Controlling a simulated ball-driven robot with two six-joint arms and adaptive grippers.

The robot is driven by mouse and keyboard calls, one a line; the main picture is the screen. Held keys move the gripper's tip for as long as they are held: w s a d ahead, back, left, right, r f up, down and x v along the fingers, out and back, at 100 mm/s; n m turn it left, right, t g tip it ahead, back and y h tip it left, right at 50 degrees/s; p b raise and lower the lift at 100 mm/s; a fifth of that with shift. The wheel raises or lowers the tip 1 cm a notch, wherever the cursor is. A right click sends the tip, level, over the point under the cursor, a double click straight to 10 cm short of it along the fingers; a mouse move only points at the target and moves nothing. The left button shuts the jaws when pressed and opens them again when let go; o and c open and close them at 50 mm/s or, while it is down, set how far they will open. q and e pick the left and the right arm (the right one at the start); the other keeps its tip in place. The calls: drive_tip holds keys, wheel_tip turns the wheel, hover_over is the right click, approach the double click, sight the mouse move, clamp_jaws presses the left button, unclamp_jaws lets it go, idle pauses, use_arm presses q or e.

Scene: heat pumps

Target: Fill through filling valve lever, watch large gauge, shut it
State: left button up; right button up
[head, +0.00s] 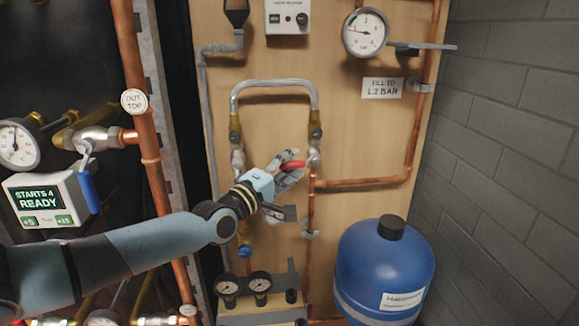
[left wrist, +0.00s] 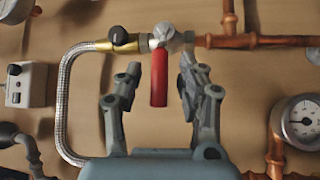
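The filling valve (head: 314,158) sits at the lower right end of the braided hose loop (head: 275,84). Its red lever (head: 293,165) points left, crosswise to the upright pipe. In the left wrist view the red lever (left wrist: 159,78) lies between the two spread fingers, with a gap on each side. My left gripper (head: 286,180) is open at the lever and partly covers it; it also shows in the left wrist view (left wrist: 160,78). The large gauge (head: 366,32) is at upper right, its needle pointing left. My right gripper is out of view.
A sign (head: 382,88) reads "FILL TO 1.2 BAR". A blue vessel (head: 386,268) stands at lower right, before a grey block wall (head: 510,150). Small gauges (head: 245,285) sit below. A display (head: 45,200) reads "STARTS 4 READY". Copper pipes (head: 365,181) run beside the gripper.

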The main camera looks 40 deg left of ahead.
use_arm(q)
clamp_jaws()
idle(0.3)
drive_tip(key=f+n+t+y+b, duration=0.1)
drive_tip(key=n+b, duration=0.1)
drive_tip(key=b, duration=0.3)
drive_tip(key=f+n+t+y+b, duration=0.1)
drive_tip(key=n+y+b, duration=0.1)
drive_tip(key=b, duration=0.4)
drive_tip(key=w+d+f+n+t+y+b, duration=0.1)
drive_tip(key=n+t+y+b, duration=0.1)
drive_tip(key=n+b, duration=0.2)
drive_tip(key=shift+f+b, duration=0.4)
drive_tip(key=shift+b, duration=0.7)
